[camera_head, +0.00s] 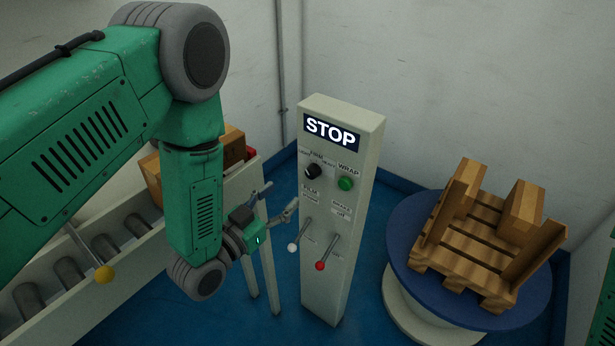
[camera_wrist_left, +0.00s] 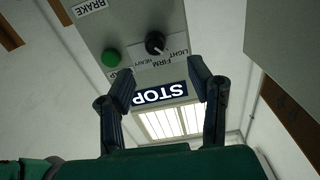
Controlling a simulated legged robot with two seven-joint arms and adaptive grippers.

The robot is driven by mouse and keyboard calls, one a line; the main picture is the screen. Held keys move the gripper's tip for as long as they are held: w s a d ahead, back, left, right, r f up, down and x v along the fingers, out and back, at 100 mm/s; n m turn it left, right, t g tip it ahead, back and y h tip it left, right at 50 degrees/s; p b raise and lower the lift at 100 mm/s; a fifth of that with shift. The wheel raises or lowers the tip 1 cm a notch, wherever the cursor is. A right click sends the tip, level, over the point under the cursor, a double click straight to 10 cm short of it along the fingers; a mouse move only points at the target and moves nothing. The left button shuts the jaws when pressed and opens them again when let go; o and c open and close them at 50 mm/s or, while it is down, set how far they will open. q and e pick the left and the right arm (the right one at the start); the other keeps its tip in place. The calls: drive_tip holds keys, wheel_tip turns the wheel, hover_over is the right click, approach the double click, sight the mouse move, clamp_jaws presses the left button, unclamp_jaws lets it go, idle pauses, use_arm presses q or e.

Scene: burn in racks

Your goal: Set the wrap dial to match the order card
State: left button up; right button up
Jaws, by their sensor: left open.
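The wrap dial (camera_head: 313,171) is a black knob on the upper face of a pale control post (camera_head: 341,215). Small labels above it include LIGHT and FIRM; its exact setting is too small to read surely. In the left wrist view the dial (camera_wrist_left: 155,43) appears upside down, beyond my fingertips. My left gripper (camera_head: 283,195) is open and empty, left of the post and lower than the dial, apart from it. Its two fingers also frame the left wrist view (camera_wrist_left: 162,87). I cannot make out an order card. My right gripper is out of view.
A green WRAP button (camera_head: 345,183) sits right of the dial under a STOP display (camera_head: 331,131). Two levers, white-tipped (camera_head: 293,248) and red-tipped (camera_head: 320,266), project lower down. A roller conveyor (camera_head: 70,265) lies left; a blue turntable (camera_head: 407,247) with a pallet (camera_head: 480,238) stands right.

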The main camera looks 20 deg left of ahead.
sight(310, 175)
use_arm(q)
drive_tip(key=x, duration=0.4)
drive_tip(key=d+b+x, duration=0.1)
drive_tip(key=x, duration=0.3)
drive_tip(key=shift+s+d, duration=0.15)
drive_tip(key=shift+d, duration=0.05)
drive_tip(key=shift+w, duration=0.25)
drive_tip(key=shift+w+a, duration=0.15)
drive_tip(key=shift+a, duration=0.3)
drive_tip(key=shift+d, duration=0.25)
clamp_jaws()
drive_tip(key=shift+d, duration=0.15)
